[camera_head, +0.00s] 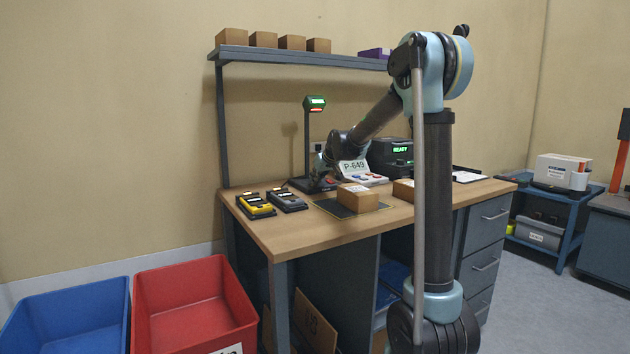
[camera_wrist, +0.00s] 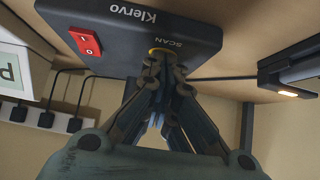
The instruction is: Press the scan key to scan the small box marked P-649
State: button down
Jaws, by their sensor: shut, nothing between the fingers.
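The black scanner base marked Klervo (camera_wrist: 120,30) fills the top of the wrist view. Its scan key (camera_wrist: 155,50), with a yellow ring, sits under the word SCAN. My gripper (camera_wrist: 163,58) is shut and empty, with its fingertips at the key, partly covering it; I cannot tell whether the key is pressed down. In the head view my gripper (camera_head: 320,183) points down at the base under the scanner's lit head (camera_head: 315,103). A small brown box (camera_head: 357,197) lies on a dark mat (camera_head: 333,208), its label unreadable. A panel reading P-649 (camera_head: 354,167) stands behind it.
A red switch (camera_wrist: 84,42) is on the scanner base near the key. A printer-like unit (camera_head: 393,155) shows READY.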

jog(key=shift+w+r, duration=0.1)
notch_tip(320, 180, up, 3)
jog(key=shift+r, duration=0.1)
jog(key=v, duration=1)
jog(key=shift+r, duration=0.35)
jog(key=shift+a, duration=0.1)
